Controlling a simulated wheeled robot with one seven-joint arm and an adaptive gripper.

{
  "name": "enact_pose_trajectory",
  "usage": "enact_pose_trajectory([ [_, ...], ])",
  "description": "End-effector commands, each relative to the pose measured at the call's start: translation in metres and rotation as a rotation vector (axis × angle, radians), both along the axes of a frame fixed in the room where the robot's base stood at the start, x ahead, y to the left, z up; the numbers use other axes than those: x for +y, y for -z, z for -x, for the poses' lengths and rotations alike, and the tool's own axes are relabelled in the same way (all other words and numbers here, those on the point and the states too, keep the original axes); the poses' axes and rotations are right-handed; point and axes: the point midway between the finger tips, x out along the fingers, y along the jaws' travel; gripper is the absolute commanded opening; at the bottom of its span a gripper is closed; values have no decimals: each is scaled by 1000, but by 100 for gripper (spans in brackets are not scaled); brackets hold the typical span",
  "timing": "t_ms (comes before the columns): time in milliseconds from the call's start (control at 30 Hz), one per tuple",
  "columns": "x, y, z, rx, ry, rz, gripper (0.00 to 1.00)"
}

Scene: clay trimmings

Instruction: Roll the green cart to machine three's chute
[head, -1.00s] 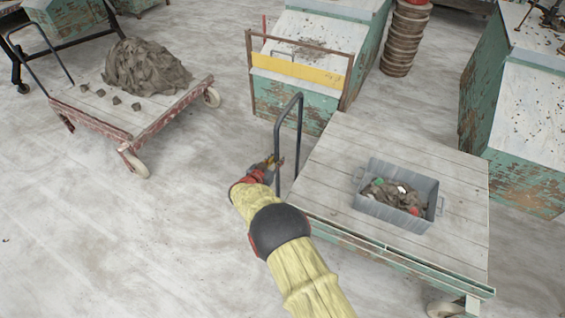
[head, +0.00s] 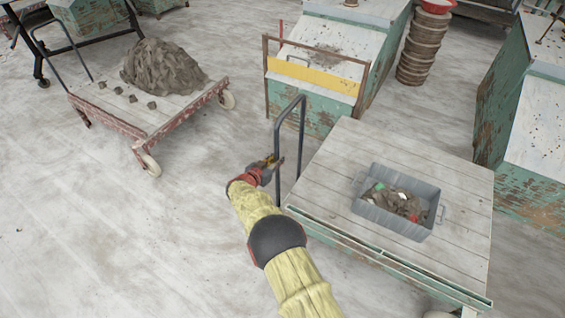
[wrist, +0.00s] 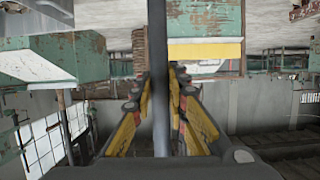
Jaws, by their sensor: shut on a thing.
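The green cart (head: 325,165) has a pale plank deck, a worn green edge and a dark tube handle (head: 302,120) at its left end. A grey bin (head: 392,220) with clay scraps and small coloured bits sits on its deck. My gripper (head: 273,166) is at the handle's near post. In the wrist view my gripper (wrist: 160,82) is shut with its yellow fingers on either side of the upright handle tube (wrist: 158,45). I cannot read any number on the machines, so I cannot tell which is machine three.
A green machine with a yellow bar (head: 315,75) stands just behind the cart. Another green machine (head: 535,130) stands at right. A red cart (head: 110,117) bearing a clay heap (head: 162,66) is at left. Stacked round pieces (head: 425,48) stand behind. Floor at lower left is clear.

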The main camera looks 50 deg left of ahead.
Motion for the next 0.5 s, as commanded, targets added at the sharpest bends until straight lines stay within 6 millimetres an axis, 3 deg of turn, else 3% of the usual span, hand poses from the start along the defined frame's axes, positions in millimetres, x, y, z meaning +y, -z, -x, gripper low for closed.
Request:
enact_pose_trajectory([
  [500,44,0,15,-1,-1,-2,0],
])
